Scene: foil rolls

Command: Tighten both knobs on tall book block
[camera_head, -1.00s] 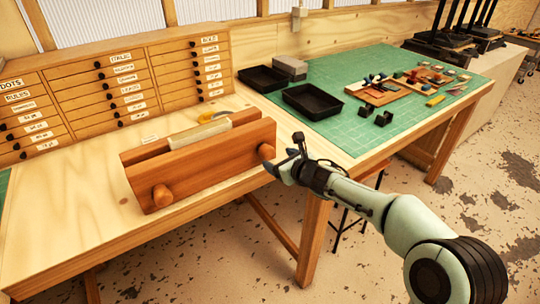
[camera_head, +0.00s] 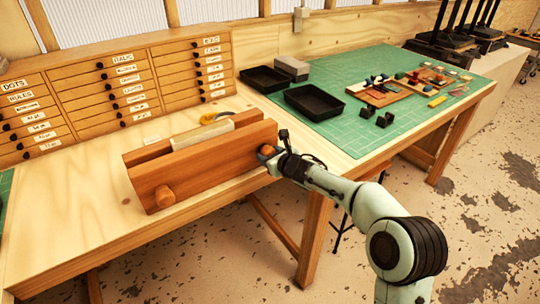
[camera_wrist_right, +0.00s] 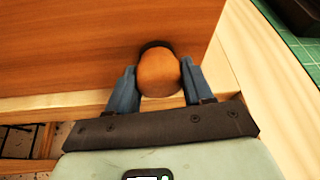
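The tall book block (camera_head: 205,165) is a reddish-brown wooden press on the bench, with a pale block (camera_head: 203,134) standing up between its two boards. Its left knob (camera_head: 164,195) is round, wooden and free. Its right knob (camera_head: 267,150) is at my right gripper (camera_head: 268,156). In the right wrist view, the knob (camera_wrist_right: 159,75) lies between the two blue fingers of the gripper (camera_wrist_right: 160,82), very close to both. Whether they press on it cannot be told. My left gripper is out of view.
A wooden drawer cabinet (camera_head: 120,77) stands behind the press. Black trays (camera_head: 313,101) and small parts lie on the green mat (camera_head: 350,128) at right. A yellow-handled tool (camera_head: 217,117) lies behind the press. The bench left of the press is clear.

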